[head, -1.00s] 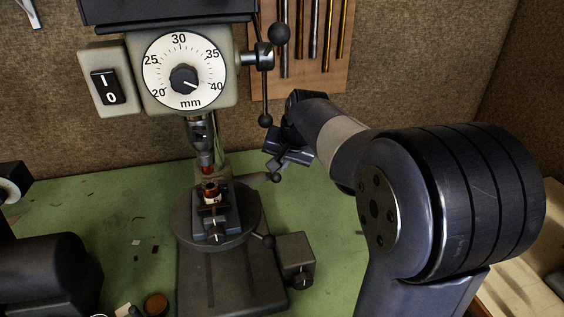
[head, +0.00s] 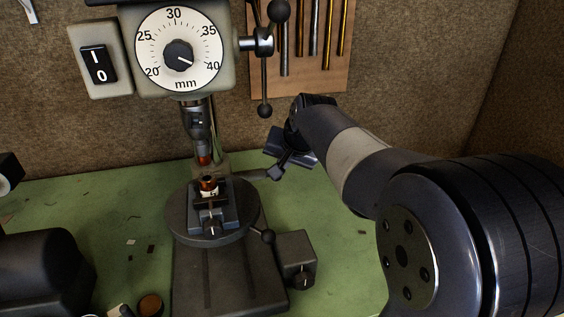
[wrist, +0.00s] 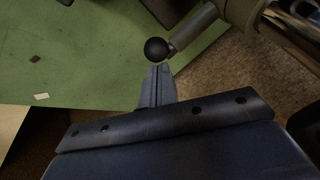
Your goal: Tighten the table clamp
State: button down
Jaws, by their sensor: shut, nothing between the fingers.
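A lever that looks like the table clamp handle (head: 254,175) sticks out to the right from the drill press column, behind the round table (head: 178,220). In the wrist view its dark ball knob (wrist: 156,50) sits on a grey rod that runs up to the column. My gripper (head: 276,173) is at the outer end of this lever. In the wrist view the gripper's fingers (wrist: 160,70) are shut and empty, with their tips just below the knob. I cannot tell whether they touch it. In the head view the fingers hide the knob.
A small vice (head: 211,219) with a copper-coloured part (head: 208,184) sits on the round table under the drill chuck (head: 198,122). A second ball-ended lever (head: 266,236) is at the table's right. A feed handle (head: 264,80) hangs above my gripper. Green bench (head: 340,260) is clear at right.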

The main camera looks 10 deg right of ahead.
jog(key=s+f+t+b, duration=0.3)
jog(key=f+t+b, duration=0.6)
jog(key=b, duration=2.6)
jog(key=shift+s+f+n+t+b, duration=0.3)
jog(key=shift+s+f+n+t, duration=0.1)
jog(key=shift+f, duration=0.55)
jog(key=shift+w+f+y+b, duration=0.1)
jog(key=shift+f+y+b, duration=0.25)
jog(key=shift+b, duration=0.1)
